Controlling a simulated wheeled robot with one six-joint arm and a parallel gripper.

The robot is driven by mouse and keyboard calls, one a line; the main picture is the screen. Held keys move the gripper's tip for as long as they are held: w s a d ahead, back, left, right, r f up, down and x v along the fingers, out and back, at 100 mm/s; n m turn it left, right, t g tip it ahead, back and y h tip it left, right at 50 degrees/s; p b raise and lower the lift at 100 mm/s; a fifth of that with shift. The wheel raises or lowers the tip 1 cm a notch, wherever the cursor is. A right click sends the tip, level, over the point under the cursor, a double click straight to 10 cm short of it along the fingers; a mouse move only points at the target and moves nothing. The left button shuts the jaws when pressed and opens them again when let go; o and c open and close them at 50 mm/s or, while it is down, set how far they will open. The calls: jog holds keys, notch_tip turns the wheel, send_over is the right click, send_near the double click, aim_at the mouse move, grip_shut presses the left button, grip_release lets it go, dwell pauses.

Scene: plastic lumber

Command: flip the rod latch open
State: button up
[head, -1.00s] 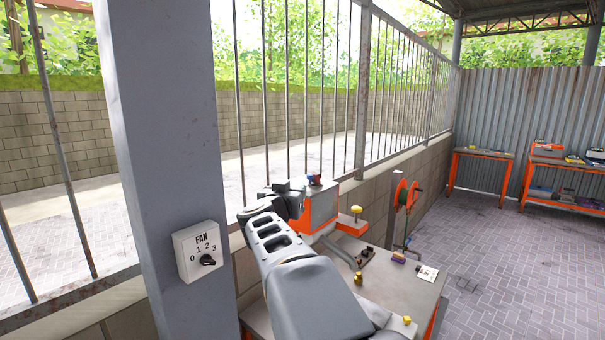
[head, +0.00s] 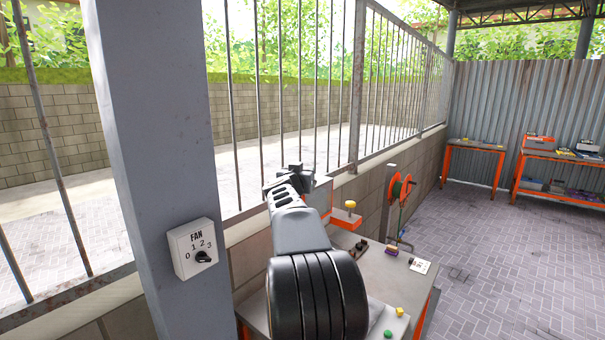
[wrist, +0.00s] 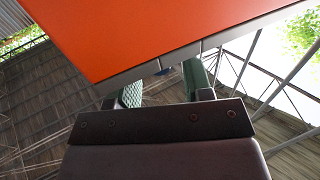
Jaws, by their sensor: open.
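I cannot make out the rod latch in either view. An orange and grey box (head: 324,196) stands on the bench behind my arm, mostly hidden by it. In the wrist view a large orange face with a grey edge (wrist: 150,72), likely the same box, fills the top and covers part of my fingers. My gripper (wrist: 164,88) is open, its two green-padded fingers apart just beside that edge. A small blue bit shows near the right finger. In the head view my gripper (head: 284,180) is at the box's top left, and contact cannot be told.
An orange reel (head: 400,190) stands behind. A pillar with a fan switch (head: 193,248) is at the left, by a railed wall. Paved floor is clear at the right.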

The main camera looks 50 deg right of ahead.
grip_shut()
dwell(0.5)
